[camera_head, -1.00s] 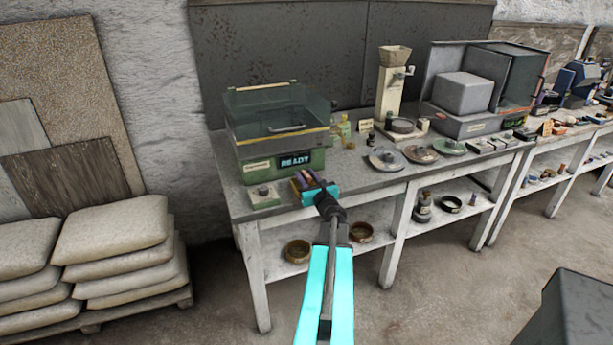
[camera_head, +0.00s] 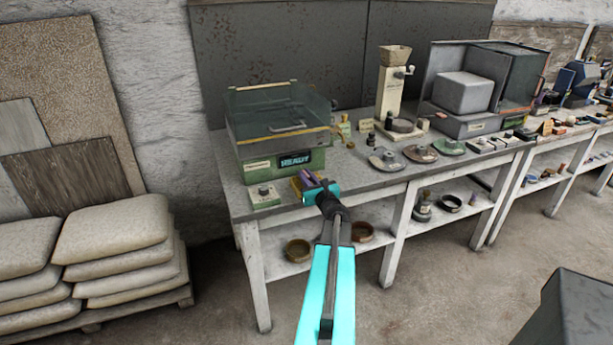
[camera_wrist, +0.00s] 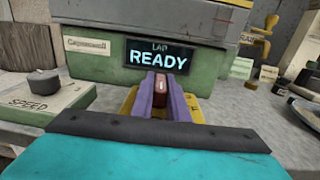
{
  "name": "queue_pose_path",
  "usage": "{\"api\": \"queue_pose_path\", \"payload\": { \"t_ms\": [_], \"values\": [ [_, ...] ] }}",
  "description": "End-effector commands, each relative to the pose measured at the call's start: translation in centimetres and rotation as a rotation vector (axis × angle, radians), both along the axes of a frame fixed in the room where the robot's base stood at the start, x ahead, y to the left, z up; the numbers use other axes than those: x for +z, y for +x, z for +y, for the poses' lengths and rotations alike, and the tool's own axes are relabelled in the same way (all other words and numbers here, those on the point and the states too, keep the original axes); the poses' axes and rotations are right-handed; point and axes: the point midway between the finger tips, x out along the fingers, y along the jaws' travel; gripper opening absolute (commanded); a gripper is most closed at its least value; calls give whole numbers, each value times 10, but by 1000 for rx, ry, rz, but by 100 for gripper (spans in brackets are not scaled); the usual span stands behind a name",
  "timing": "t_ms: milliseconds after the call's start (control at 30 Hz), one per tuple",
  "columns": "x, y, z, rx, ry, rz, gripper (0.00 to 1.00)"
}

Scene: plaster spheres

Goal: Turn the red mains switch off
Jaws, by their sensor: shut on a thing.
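The red switch (camera_wrist: 160,86) shows as a small red piece between my purple fingertips in the wrist view. It sits over a yellow base (camera_wrist: 196,108) at the front of the green lap machine (camera_head: 285,168). My gripper (camera_wrist: 161,84) is shut on the red switch, and the fingers hide its sides. In the head view my gripper (camera_head: 306,181) is at the front edge of the bench, and the switch is too small to make out there. The machine's display (camera_wrist: 157,58) reads "LAP READY".
A grey speed knob (camera_wrist: 43,83) on a green box stands left of my gripper. Round plates (camera_head: 421,154) and a grinder (camera_head: 393,85) stand further right on the bench (camera_head: 350,184). The shelf below holds bowls (camera_head: 298,250).

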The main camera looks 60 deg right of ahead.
Motion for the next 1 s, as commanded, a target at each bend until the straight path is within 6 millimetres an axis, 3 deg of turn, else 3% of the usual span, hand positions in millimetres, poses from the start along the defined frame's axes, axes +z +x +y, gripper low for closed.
{"api": "queue_pose_path", "payload": {
  "t_ms": [1000],
  "values": [
    [-1, -2, -6, 578, 1, 2, 0]
  ]
}}
